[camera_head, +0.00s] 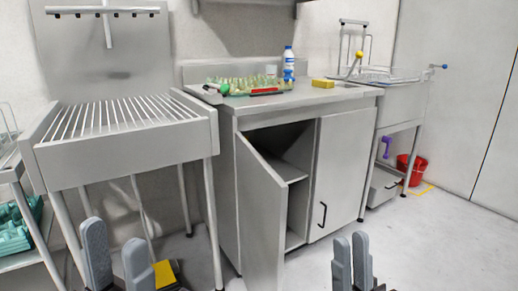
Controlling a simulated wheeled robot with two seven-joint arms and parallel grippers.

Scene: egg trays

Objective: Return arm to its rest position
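My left gripper (117,257) is at the lower left, its two grey fingers pointing up with a clear gap between them. It is open and empty. My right gripper (351,262) is at the bottom, right of centre. Its two fingers stand close together with nothing visible between them; it looks shut. Both grippers are in front of the furniture and appear apart from it. Most of both arms is out of view. A green egg tray (232,90) lies on the steel counter behind them.
The steel cabinet (345,165) has its left door (262,220) swung open towards me, between the grippers. A slatted steel sink table (120,160) stands at left. A bottle (289,66) and yellow sponge (323,83) are on the counter. A red bucket (412,170) stands at right.

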